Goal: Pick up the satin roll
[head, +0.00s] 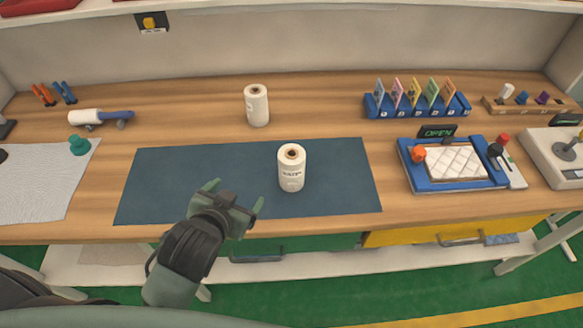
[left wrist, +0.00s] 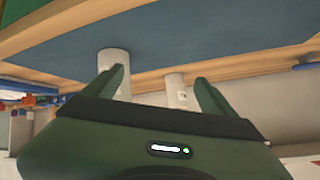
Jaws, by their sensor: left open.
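Two white rolls stand upright. One white roll (head: 291,172) with a brown core and small dark print is on the right half of the blue mat (head: 165,190). The other roll (head: 257,108) stands on bare wood behind the mat. I cannot tell which is satin. My left gripper (head: 235,196) is open and empty near the mat's front edge, to the left of and nearer than the mat's roll. In the left wrist view the nearer roll (left wrist: 112,57) shows behind one finger, with the farther roll (left wrist: 175,88) between the fingers. My right gripper is not in view.
A blue card rack (head: 418,107) and a blue tray with a quilted white pad (head: 456,163) stand on the right. A white-and-blue tool (head: 100,118), a green knob (head: 79,146) and a pale cloth (head: 38,185) lie left. The mat's left half is clear.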

